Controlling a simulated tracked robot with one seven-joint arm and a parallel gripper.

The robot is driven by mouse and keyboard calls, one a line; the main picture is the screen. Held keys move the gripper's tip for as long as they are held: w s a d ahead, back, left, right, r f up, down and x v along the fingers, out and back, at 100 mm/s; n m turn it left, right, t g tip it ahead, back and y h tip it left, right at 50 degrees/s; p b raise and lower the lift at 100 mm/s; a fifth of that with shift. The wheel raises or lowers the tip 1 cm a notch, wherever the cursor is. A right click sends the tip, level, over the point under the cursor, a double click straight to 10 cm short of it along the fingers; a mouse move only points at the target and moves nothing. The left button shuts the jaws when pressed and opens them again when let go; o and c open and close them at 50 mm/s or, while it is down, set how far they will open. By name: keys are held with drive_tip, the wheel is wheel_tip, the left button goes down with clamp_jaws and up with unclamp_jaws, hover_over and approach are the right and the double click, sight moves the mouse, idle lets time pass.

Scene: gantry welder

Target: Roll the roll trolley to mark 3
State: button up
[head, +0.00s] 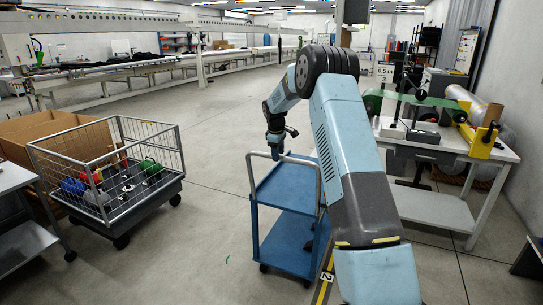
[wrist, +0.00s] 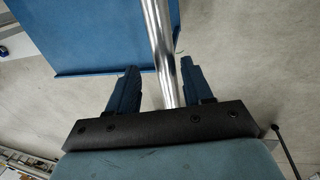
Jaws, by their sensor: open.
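A blue two-shelf trolley (head: 286,186) with a silver tubular handle stands on castors in the middle of the head view. Both shelves look empty where visible; my arm hides its right side. Contact cannot be told. The blue shelf (wrist: 90,35) lies below. A floor mark reading 2 (head: 327,277) is beside the trolley. I cannot make out mark 3 on the floor.
A wire cage cart (head: 155,145) with coloured items stands left, beside cardboard boxes (head: 35,125). A white workbench (head: 455,148) with a green roller device stands close on the right. A long gantry table (head: 150,65) runs behind. Open floor (head: 215,115) lies between.

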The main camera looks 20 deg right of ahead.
wheel_tip(320, 180, up, 13)
drive_tip(key=s+a, duration=0.1)
drive_tip(key=s, duration=0.1)
drive_tip(key=shift+f, duration=0.2)
drive_tip(key=s+a+r+m+t, duration=0.1)
drive_tip(key=s+a+r+m, duration=0.1)
drive_tip(key=s+r, duration=0.5)
drive_tip(key=s+a+r+m, duration=0.15)
drive_tip(key=s+r, duration=0.25)
drive_tip(key=s, duration=0.7)
drive_tip(key=s+a+r+m+t, duration=0.1)
drive_tip(key=s+a+r, duration=0.1)
drive_tip(key=s+r, duration=0.5)
drive_tip(key=s+f+m+t, duration=0.1)
drive_tip(key=s+f, duration=0.3)
drive_tip(key=s, duration=1.1)
drive_tip(key=s+a+f+m+y, duration=0.1)
drive_tip(key=s+f+m, duration=0.3)
drive_tip(key=s, duration=1.1)
drive_tip(key=shift+s+a+m+t, duration=0.25)
drive_tip(key=shift+a+m+t, duration=0.05)
drive_tip(key=shift+m+t, duration=0.1)
